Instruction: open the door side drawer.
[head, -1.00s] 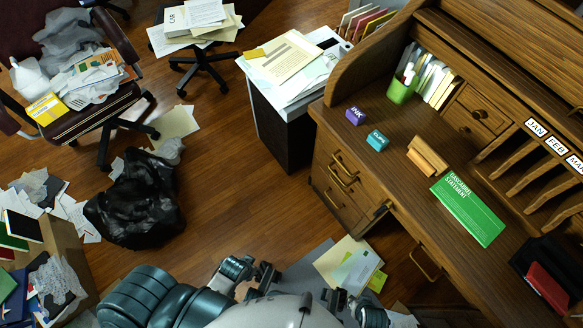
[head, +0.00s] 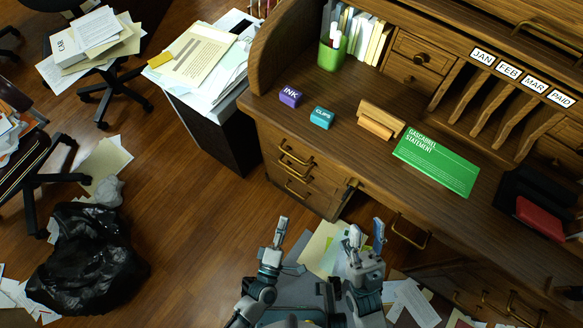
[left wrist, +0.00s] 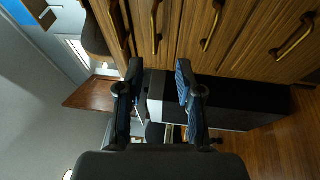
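The wooden roll-top desk (head: 352,115) has a left stack of drawers (head: 268,140) with brass handles (head: 296,154). In the left wrist view, several drawer fronts (left wrist: 172,40) with brass handles (left wrist: 211,25) cross the top of the picture. The drawers look shut. Which one is the door side drawer I cannot tell. My left gripper (head: 287,245) is open and empty, below and in front of the left stack. Its spread fingers also show in the left wrist view (left wrist: 158,68), apart from the handles. My right gripper (head: 367,236) is open and empty, near the desk's middle handle (head: 408,232).
A black-and-white cabinet (head: 215,125) with papers stands left of the desk. A black bag (head: 85,260) lies on the floor at left. Papers (head: 325,245) lie under my grippers. The desk's right drawers (head: 470,290) are at lower right. Wooden floor (head: 190,235) is clear between bag and desk.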

